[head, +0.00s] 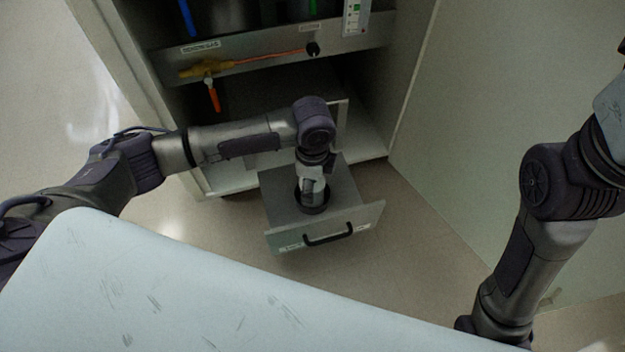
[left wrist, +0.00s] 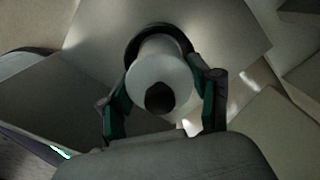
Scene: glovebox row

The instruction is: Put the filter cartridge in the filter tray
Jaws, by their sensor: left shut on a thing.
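The filter cartridge (left wrist: 165,62) is a pale cylinder with a black knob on its near end. My left gripper (left wrist: 160,98) is shut on it, with a green-padded finger on each side. In the head view the left gripper (head: 313,178) points down into the filter tray (head: 358,221), a grey pulled-out drawer with a black handle. The cartridge's lower end is at a dark round ring (head: 313,209) on the tray floor. I cannot tell whether it is fully seated. My right arm is at the right of the head view; its gripper is out of the picture.
The open cabinet (head: 420,60) stands behind the tray, with its door panel (head: 510,90) along the right. The floor (head: 420,255) in front of the drawer is clear.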

